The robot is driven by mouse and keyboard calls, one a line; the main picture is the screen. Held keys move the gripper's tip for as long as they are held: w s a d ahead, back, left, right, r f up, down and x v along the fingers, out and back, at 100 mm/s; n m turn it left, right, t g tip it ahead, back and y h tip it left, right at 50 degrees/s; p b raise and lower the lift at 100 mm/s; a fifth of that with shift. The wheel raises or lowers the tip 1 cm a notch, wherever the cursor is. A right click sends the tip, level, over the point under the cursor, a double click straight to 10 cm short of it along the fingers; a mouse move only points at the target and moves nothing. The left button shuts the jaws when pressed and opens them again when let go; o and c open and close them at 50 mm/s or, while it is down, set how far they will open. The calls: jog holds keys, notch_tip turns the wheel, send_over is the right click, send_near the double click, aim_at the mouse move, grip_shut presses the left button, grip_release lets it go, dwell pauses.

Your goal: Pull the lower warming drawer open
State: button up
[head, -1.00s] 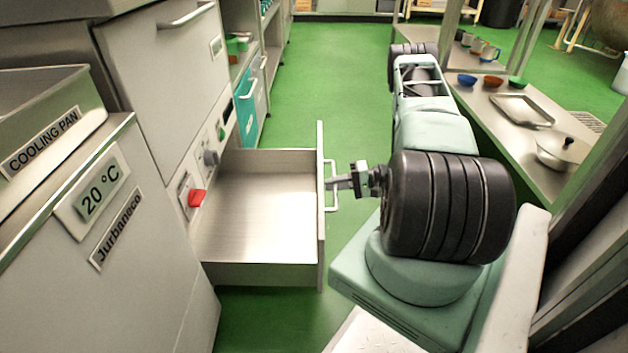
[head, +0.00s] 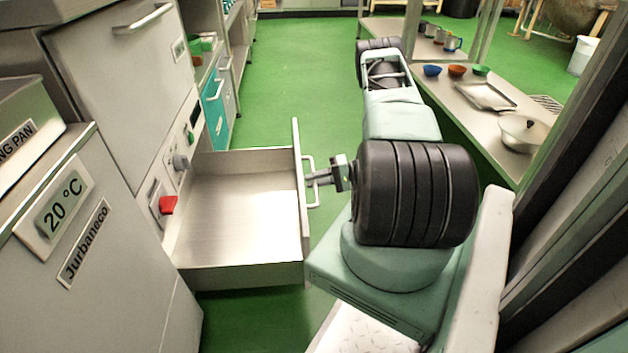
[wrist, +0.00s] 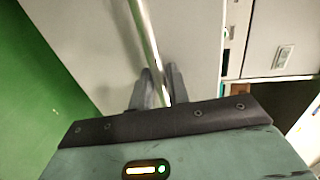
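The lower warming drawer (head: 230,205) is pulled far out of its cabinet in the head view, and its steel inside is empty. Its bar handle (head: 310,190) is on the front panel, which faces right. My gripper (head: 318,178) is at that handle. In the wrist view the handle bar (wrist: 147,40) runs down between the two fingers of my gripper (wrist: 160,88). The fingers look closed around the bar, though their tips are small and partly hidden by it.
A closed upper compartment with a handle (head: 150,18) is above the drawer. A red knob (head: 168,204) is on the cabinet beside it. A steel bench (head: 455,105) with bowls and a pot (head: 522,132) stands at right. Green floor (head: 290,75) is clear ahead.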

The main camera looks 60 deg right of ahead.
jog(key=p+v, duration=0.4)
jog(key=v, duration=1.3)
jog(key=shift+s+f, duration=0.1)
